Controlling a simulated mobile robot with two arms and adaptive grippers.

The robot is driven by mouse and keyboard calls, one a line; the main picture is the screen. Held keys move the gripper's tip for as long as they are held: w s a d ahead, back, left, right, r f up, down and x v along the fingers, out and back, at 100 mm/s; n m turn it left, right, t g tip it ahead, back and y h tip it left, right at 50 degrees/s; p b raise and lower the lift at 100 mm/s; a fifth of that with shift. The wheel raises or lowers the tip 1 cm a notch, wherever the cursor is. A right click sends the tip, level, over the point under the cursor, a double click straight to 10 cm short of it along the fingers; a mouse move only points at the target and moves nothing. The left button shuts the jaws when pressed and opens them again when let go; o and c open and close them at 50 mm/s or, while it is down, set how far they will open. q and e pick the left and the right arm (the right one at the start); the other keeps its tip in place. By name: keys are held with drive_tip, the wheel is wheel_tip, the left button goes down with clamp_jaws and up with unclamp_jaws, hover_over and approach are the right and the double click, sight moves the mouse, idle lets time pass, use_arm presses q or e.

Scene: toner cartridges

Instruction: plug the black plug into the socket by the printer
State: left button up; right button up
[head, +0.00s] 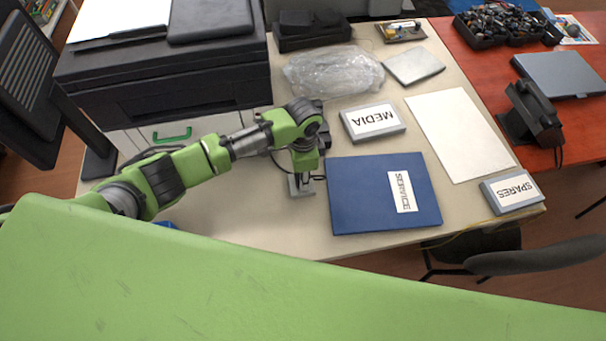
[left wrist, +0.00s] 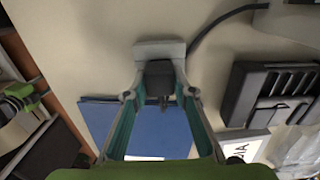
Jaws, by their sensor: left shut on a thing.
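My left gripper (head: 304,176) points down at the table, left of the blue binder. In the left wrist view, the left gripper (left wrist: 160,80) is shut on the black plug (left wrist: 158,73), whose narrow end points toward the bottom of the picture. A small grey block (left wrist: 160,48), apparently the socket, lies right by the fingertips. It also shows as a grey block (head: 299,188) under the gripper in the head view. I cannot tell whether plug and block touch. A dark cable (left wrist: 212,27) curves away from there. My right gripper is not in view.
The black printer (head: 185,85) stands at the back left. The blue SERVICE binder (head: 355,190), MEDIA box (head: 355,138) and white sheet (head: 450,125) lie to the right. Bubble wrap (head: 333,72) lies behind. Bare table (head: 255,225) shows in front.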

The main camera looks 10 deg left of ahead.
use_arm(q)
drive_tip(key=shift+f, duration=0.25)
idle(0.6)
drive_tip(key=o, duration=1.2)
